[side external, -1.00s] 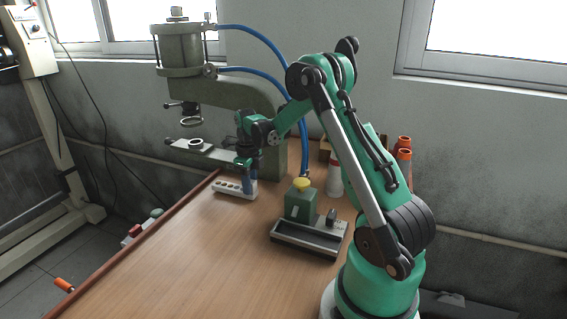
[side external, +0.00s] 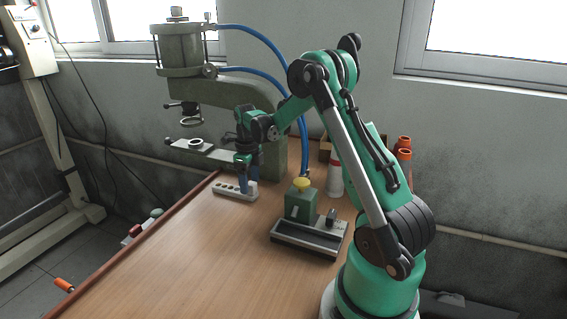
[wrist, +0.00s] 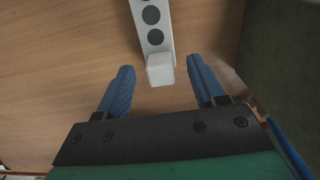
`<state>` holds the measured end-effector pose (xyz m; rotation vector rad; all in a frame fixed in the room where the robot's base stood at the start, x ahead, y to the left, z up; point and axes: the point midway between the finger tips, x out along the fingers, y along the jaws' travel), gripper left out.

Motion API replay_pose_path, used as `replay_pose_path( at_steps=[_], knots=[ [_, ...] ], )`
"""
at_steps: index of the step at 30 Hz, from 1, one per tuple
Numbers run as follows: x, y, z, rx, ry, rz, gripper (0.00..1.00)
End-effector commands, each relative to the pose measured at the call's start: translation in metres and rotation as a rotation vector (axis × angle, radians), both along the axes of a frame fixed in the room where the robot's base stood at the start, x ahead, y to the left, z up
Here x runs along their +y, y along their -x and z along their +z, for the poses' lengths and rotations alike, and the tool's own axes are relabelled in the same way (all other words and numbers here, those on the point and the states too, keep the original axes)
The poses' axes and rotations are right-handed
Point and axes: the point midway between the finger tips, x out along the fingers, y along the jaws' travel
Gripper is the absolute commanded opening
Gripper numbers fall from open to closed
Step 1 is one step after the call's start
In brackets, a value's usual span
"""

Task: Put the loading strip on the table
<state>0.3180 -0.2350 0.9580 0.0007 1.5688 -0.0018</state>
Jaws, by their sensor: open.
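The loading strip (side external: 229,190) is a white bar with a row of dark round holes. It lies on the wooden table (side external: 180,250), near the foot of the press. In the wrist view the strip (wrist: 152,32) runs up out of the frame, and its raised plain white end block (wrist: 160,69) lies between and just beyond the blue fingertips. My gripper (side external: 248,186) is at the strip's right end in the side view. In the wrist view my gripper (wrist: 160,78) is open, with a gap between each finger and the block.
The green press (side external: 230,100) with blue hoses stands behind the strip. A green block with a yellow knob (side external: 301,200) sits at a grey tray (side external: 310,240) to the right. A white-and-red bottle (side external: 335,178) stands behind. The table's front left is clear.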

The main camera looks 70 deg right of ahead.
Motion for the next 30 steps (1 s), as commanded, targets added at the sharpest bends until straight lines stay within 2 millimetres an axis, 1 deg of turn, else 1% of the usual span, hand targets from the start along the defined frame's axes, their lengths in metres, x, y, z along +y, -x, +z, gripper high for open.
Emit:
replay_pose_path(
  at_steps=[6,12,15,20,23,25,26,27,29,30],
  knots=[
    [0.000,0.001,0.048,0.000,0.000,0.000,0.62],
    [0.000,0.000,0.086,0.000,0.000,0.000,0.62],
    [0.000,0.000,0.098,0.000,0.000,0.000,0.62],
    [0.004,0.000,0.109,-0.005,0.004,0.034,0.62],
    [0.020,-0.002,0.117,-0.031,0.026,0.208,0.62],
    [0.041,-0.004,0.123,-0.062,0.060,0.433,0.62],
    [0.052,-0.004,0.126,-0.077,0.079,0.551,0.62],
    [0.068,-0.003,0.130,-0.097,0.111,0.725,0.62],
    [0.093,0.000,0.134,-0.125,0.168,1.006,0.62],
    [0.109,0.003,0.136,-0.140,0.213,1.194,0.62]
  ],
)
